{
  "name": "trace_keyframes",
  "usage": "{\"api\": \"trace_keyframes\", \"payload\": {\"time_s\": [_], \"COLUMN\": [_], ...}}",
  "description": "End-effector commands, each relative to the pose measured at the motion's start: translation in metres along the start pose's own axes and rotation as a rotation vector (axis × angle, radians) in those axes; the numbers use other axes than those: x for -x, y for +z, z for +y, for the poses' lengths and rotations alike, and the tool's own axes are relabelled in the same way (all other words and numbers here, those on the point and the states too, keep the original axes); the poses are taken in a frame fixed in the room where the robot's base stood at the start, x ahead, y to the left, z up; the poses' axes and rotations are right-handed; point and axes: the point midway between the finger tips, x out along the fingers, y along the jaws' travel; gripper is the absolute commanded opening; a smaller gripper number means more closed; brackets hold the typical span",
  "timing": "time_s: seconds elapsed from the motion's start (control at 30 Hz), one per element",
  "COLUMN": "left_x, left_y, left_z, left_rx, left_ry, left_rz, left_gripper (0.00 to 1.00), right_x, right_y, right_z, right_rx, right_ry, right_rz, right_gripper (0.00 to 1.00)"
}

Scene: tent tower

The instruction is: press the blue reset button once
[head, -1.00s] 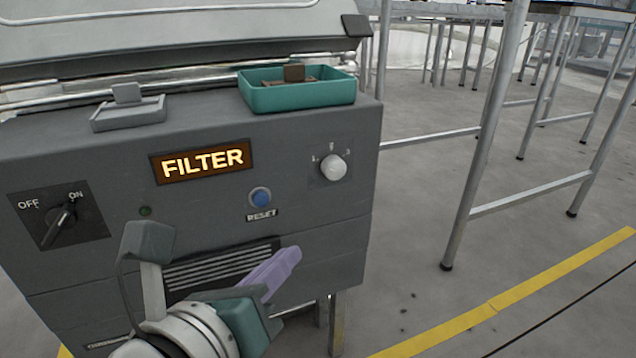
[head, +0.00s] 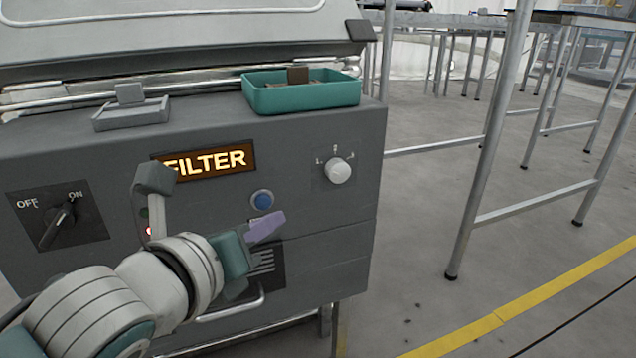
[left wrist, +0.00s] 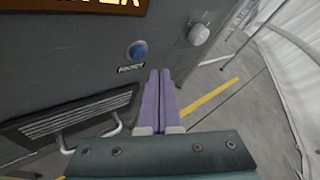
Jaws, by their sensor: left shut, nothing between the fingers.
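The blue reset button (head: 262,200) is round and sits on the front of a grey machine (head: 330,225), below the lit FILTER sign (head: 222,160). It also shows in the left wrist view (left wrist: 137,50), with its RESET label under it. My left gripper (head: 282,217) has purple fingers that are shut and empty. Its tips are just below and right of the button in the head view and cover most of the label. In the left wrist view the fingertips (left wrist: 160,72) are below and right of the button, apart from it in the picture. My right gripper is not in view.
A white knob (head: 337,171) is right of the button and an OFF/ON switch (head: 57,222) is at the left. A red light (head: 149,231) glows beside my wrist. A handle (head: 235,308) juts out below. A teal tray (head: 300,98) stands on top.

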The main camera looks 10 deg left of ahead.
Motion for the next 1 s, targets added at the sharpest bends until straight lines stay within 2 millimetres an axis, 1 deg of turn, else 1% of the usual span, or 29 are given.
{"api": "trace_keyframes", "payload": {"time_s": [0.1, 0.2, 1.0], "left_x": [-0.0063, -0.0086, -0.0092], "left_y": [0.0052, 0.0068, 0.0076], "left_z": [0.0048, 0.0068, 0.0073], "left_rx": [-0.002, -0.001, 0.001], "left_ry": [0.001, 0.002, 0.002], "left_rz": [-0.001, 0.000, -0.001], "left_gripper": [0.00, 0.00, 0.00], "right_x": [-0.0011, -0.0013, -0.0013], "right_y": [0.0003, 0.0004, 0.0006], "right_z": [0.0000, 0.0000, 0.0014], "right_rx": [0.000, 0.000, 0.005], "right_ry": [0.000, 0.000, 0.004], "right_rz": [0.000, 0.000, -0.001], "right_gripper": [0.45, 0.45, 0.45]}}
